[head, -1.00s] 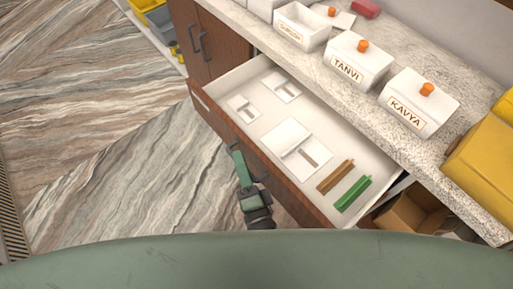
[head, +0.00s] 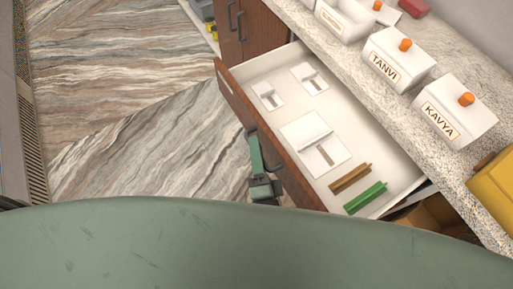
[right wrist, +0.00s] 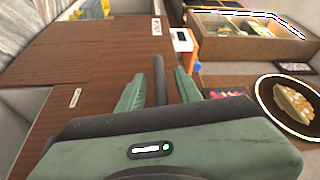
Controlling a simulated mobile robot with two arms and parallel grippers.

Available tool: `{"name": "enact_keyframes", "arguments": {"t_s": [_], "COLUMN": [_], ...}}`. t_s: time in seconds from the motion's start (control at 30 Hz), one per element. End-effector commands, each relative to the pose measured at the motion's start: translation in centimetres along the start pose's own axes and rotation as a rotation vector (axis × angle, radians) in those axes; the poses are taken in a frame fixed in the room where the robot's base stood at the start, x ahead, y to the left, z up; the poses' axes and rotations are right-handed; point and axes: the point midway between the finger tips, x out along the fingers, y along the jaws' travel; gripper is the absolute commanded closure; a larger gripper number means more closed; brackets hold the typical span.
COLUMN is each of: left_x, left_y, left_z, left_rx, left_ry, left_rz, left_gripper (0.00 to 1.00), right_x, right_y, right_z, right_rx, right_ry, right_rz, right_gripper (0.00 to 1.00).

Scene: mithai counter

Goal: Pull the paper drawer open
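The paper drawer (head: 240,93) stands pulled out from under the stone counter in the head view, its white interior showing. Inside lie white trays or pads (head: 318,143), a brown bar (head: 350,178) and a green bar (head: 366,198). My right gripper (head: 256,150) is at the drawer's wooden front, beside its dark handle. In the right wrist view, the dark handle bar (right wrist: 159,80) stands between the two green fingers, with gaps visible on both sides. The gripper looks open around it. My left gripper is not in view.
White boxes labelled TANVI (head: 399,60) and KAVYA (head: 455,110) stand on the counter above. A yellow box (head: 495,185) sits at the right. A closed wooden cabinet (head: 250,28) adjoins the drawer. The marble floor (head: 130,120) before the drawer is clear.

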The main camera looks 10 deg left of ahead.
Motion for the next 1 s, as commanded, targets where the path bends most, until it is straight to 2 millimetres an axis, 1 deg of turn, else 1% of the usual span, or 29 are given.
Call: {"name": "enact_keyframes", "arguments": {"t_s": [0.07, 0.17, 0.4, 0.5, 0.6, 0.73, 1.0], "left_x": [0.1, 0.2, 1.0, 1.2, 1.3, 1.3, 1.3], "left_y": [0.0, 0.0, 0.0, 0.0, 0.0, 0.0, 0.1], "left_z": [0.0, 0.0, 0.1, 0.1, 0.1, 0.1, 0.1], "left_rx": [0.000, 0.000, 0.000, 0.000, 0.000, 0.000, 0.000], "left_ry": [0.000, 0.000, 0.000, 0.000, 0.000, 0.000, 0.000], "left_rz": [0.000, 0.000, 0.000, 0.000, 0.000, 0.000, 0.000], "left_gripper": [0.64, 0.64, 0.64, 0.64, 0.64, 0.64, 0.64], "right_x": [-0.2, -1.1, -5.2, -6.6, -7.5, -7.8, -7.8], "right_y": [0.0, 0.2, 0.2, 0.2, 0.1, 0.0, 0.0], "right_z": [0.0, 0.1, 0.1, 0.1, 0.0, 0.0, 0.0], "right_rx": [0.000, -0.001, 0.000, 0.000, 0.001, 0.000, 0.000], "right_ry": [0.000, -0.002, -0.002, -0.002, -0.001, 0.000, 0.000], "right_rz": [0.000, 0.002, 0.002, 0.002, 0.001, 0.000, 0.000], "right_gripper": [0.66, 0.66, 0.66, 0.66, 0.66, 0.66, 0.66]}}
